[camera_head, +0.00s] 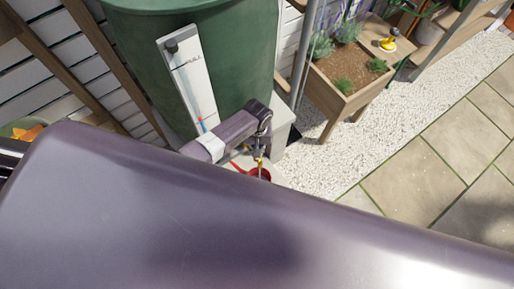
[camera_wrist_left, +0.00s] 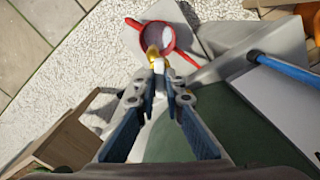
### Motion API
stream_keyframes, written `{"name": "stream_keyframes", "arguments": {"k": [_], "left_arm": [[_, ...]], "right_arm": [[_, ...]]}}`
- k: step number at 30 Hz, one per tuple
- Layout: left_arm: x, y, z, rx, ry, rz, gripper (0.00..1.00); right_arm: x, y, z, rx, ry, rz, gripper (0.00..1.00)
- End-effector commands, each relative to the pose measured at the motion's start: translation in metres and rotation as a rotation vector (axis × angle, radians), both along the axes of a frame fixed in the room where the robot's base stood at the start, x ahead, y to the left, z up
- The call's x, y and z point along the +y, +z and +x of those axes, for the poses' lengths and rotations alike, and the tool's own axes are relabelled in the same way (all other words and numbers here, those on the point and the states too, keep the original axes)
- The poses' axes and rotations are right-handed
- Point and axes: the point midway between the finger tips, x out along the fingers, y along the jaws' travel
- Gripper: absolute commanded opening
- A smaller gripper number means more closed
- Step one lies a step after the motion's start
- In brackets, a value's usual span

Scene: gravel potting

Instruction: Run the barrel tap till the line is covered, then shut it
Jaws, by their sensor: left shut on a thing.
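The green barrel (camera_head: 240,60) stands at the top of the head view, with a white gauge board (camera_head: 190,80) on its front. The board has a FULL mark near its top and a small red and blue mark low down. My left gripper (camera_head: 258,150) is at the barrel's foot, shut on the brass-yellow tap (camera_wrist_left: 154,56). A red vessel (camera_wrist_left: 170,35) with a red handle and spout is below the tap; it shows partly in the head view (camera_head: 265,174). My right gripper is out of view.
A wooden planter (camera_head: 345,80) with soil and plants stands to the right. White gravel (camera_head: 340,150) and paving slabs (camera_head: 410,165) lie clear at right. A pale block (camera_head: 282,120) is under the barrel. My large purple arm link hides the lower head view.

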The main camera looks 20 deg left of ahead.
Motion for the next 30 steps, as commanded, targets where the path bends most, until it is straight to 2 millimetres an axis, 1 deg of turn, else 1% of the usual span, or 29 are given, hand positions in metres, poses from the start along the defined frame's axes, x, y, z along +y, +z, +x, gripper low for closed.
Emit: {"name": "stream_keyframes", "arguments": {"k": [6, 18, 19, 23, 24, 30], "left_arm": [[0.0003, 0.0005, 0.0006, -0.001, 0.040, 0.000, 0.00], [0.0007, 0.0004, 0.0013, -0.003, 0.044, 0.001, 0.00], [0.0006, 0.0004, 0.0014, -0.003, 0.044, 0.001, 0.10], [0.0005, 0.0004, 0.0012, -0.003, 0.044, 0.001, 0.25], [0.0005, 0.0004, 0.0011, -0.002, 0.044, 0.001, 0.27], [0.0004, 0.0002, 0.0007, -0.002, 0.044, 0.001, 0.27]], "right_arm": [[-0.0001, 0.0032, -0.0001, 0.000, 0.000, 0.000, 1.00], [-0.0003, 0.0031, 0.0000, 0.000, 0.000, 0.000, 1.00], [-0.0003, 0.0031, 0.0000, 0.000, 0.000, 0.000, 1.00], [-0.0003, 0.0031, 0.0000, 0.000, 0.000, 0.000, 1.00], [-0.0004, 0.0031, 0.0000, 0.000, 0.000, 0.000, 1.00], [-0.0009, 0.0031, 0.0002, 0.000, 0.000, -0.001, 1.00]]}}
